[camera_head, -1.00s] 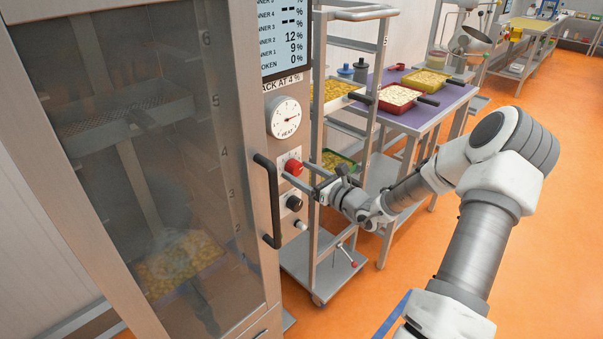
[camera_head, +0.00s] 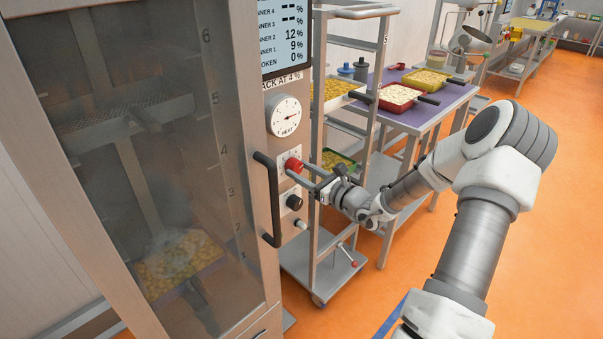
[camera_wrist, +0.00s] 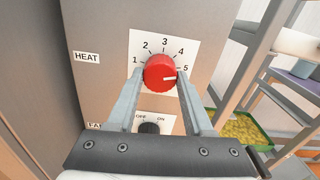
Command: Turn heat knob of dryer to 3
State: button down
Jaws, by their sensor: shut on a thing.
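The dryer's red heat knob (camera_wrist: 160,72) sits on a white plate numbered 1 to 5, beside a HEAT label. Its white mark points right, close to the 5. In the head view the knob (camera_head: 293,165) is on the dryer's front panel, right of the black door handle (camera_head: 269,200). My gripper (camera_wrist: 161,76) is shut on the heat knob, with one finger on its left side and one on its right. The round heat gauge (camera_head: 285,115) is above the knob, its needle pointing right.
A black OFF/ON knob (camera_wrist: 149,128) lies just below the heat knob. A metal rack trolley (camera_head: 318,230) stands close to the right of the panel. A purple table (camera_head: 418,113) with food trays stands behind. The orange floor (camera_head: 560,230) at right is clear.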

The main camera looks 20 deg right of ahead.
jog(key=n+b, duration=0.3)
jog(key=n, duration=0.1)
jog(key=shift+f, duration=0.25)
jog(key=n+b, duration=0.4)
jog(key=b, duration=0.2)
jog(key=shift+f+n+b, duration=0.1)
jog(key=shift+n+b, duration=0.2)
jog(key=shift+n, duration=0.1)
jog(key=n+b, duration=0.4)
jog(key=b, duration=0.2)
jog(key=shift+b, duration=0.35)
jog(key=n+b, duration=0.2)
jog(key=b, duration=0.1)
jog(key=shift+r, duration=0.3)
jog(key=shift+r, duration=0.1)
jog(key=shift+c, duration=1.5)
grip_release()
